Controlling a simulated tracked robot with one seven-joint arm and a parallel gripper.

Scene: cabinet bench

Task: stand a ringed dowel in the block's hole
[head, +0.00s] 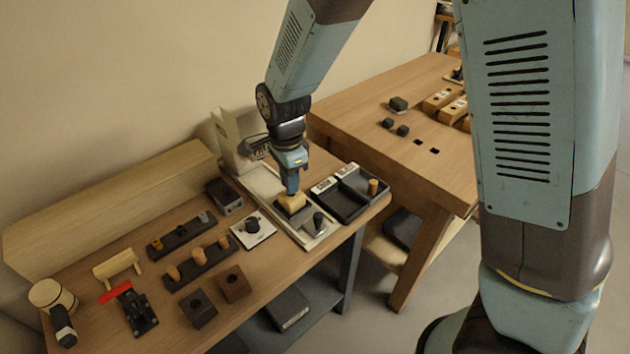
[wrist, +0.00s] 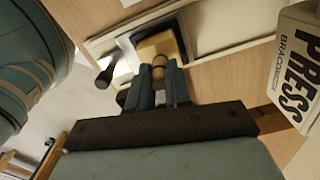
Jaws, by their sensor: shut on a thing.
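My gripper (head: 291,188) points down over a light wooden block (head: 291,203) set in a dark holder on the pale press base (head: 270,190). In the wrist view my gripper (wrist: 158,82) is shut on a short tan dowel (wrist: 159,62), whose end shows between the fingertips. The wooden block (wrist: 170,45) lies directly beyond the dowel. Its hole is hidden, and I cannot tell whether the dowel's end is in it. No ring can be made out on the held dowel. Several tan dowels (head: 197,258) stand in a dark rack on the bench.
A black lever knob (head: 319,220) stands beside the block. A black two-part tray (head: 350,198) holds an upright tan peg (head: 373,187).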

